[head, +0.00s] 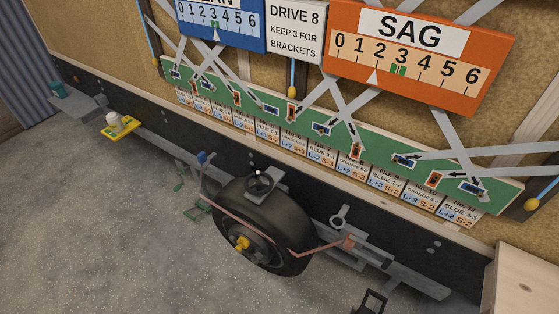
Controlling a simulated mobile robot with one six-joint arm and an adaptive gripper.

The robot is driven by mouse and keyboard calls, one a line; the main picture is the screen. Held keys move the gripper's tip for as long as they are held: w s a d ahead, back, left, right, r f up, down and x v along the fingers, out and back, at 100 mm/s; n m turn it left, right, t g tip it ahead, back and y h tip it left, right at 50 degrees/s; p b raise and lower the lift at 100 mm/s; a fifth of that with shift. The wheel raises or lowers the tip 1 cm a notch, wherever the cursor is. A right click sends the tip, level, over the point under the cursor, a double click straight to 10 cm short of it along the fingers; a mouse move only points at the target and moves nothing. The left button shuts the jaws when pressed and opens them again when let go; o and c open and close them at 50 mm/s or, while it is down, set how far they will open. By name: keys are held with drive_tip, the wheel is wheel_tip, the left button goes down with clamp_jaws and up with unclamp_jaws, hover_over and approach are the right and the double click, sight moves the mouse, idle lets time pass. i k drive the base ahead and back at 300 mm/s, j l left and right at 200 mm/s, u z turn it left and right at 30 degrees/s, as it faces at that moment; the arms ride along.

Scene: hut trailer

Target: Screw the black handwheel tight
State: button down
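A small black handwheel (257,181) shows in the head view on a grey bracket (277,184) just above the black tyre (233,218). It looks like a dark ring with a pale spot at its upper edge. Its thread and how tightly it sits cannot be seen. No gripper is at the handwheel. A dark frame-like part cut off by the bottom edge, right of the tyre, may be my gripper (371,302). It stands well apart from the handwheel, and its fingers cannot be made out.
A copper-coloured bar (279,240) crosses the tyre, with a yellow hub (242,243) beside it. A grey ring bracket (338,219) stands to the right. A green strip (330,131) with cards and orange SAG board (410,65) hang above. Grey floor (80,220) is clear at left.

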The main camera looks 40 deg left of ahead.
sight(259, 184)
drive_tip(key=k+u, duration=0.15)
drive_tip(key=u, duration=1.5)
drive_tip(key=i+j+z, duration=0.2)
drive_tip(key=z, duration=0.2)
drive_tip(key=i+j+z, duration=0.15)
drive_tip(key=j+z, duration=0.3)
drive_tip(key=i+j+z, duration=0.1)
drive_tip(key=j+z, duration=0.15)
drive_tip(key=z, duration=0.15)
drive_tip(key=i+j+z, duration=0.1)
drive_tip(key=j, duration=0.7)
drive_tip(key=i+j, duration=0.1)
drive_tip(key=j, duration=0.7)
drive_tip(key=i+j+z, duration=0.15)
drive_tip(key=j, duration=0.7)
drive_tip(key=i+l, duration=0.15)
drive_tip(key=l, duration=0.15)
drive_tip(key=i+l, duration=0.15)
drive_tip(key=l, duration=0.15)
